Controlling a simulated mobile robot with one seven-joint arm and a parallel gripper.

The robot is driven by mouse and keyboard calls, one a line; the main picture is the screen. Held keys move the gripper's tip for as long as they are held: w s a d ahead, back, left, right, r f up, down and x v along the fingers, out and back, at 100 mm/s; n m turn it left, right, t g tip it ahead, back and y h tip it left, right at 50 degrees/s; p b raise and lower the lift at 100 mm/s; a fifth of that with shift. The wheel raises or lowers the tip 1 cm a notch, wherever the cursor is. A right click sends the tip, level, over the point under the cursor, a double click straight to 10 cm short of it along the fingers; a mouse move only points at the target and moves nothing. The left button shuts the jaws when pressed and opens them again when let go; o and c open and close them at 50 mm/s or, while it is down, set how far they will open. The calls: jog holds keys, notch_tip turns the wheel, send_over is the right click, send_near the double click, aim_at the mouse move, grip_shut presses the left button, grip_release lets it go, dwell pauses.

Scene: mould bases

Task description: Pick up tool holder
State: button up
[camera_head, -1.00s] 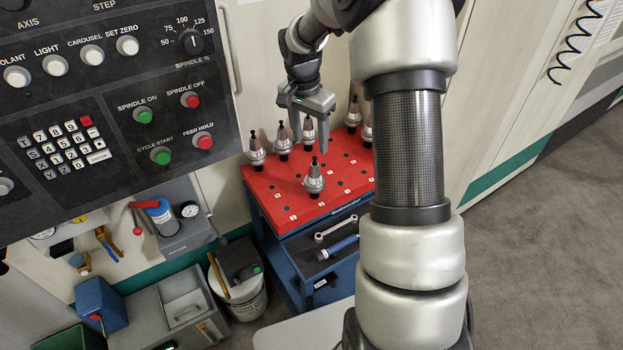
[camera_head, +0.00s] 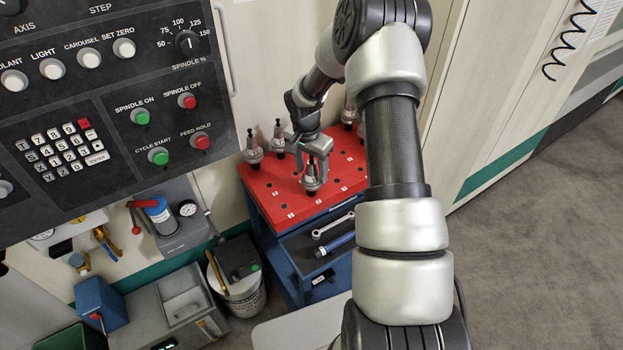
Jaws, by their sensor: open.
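Several tool holders stand upright in a red-topped cart (camera_head: 285,207). The front tool holder (camera_head: 311,178) has a silver collar and a dark tip. My gripper (camera_head: 314,172) is open and lowered at this front holder, with its fingers beside and behind it. I cannot tell whether the fingers touch it. Two more holders stand at the back left, the far left one (camera_head: 253,150) and its neighbour (camera_head: 278,142). Another holder (camera_head: 349,117) shows at the back, partly hidden by my arm.
A wrench (camera_head: 333,225) and a blue-handled tool (camera_head: 336,244) lie on the cart's lower shelf. A control panel (camera_head: 110,110) fills the upper left. A white bucket (camera_head: 243,295) stands left of the cart. Grey floor (camera_head: 540,250) is open at right.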

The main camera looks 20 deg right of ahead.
grip_shut()
jog(key=shift+w, duration=0.15)
dwell(0.4)
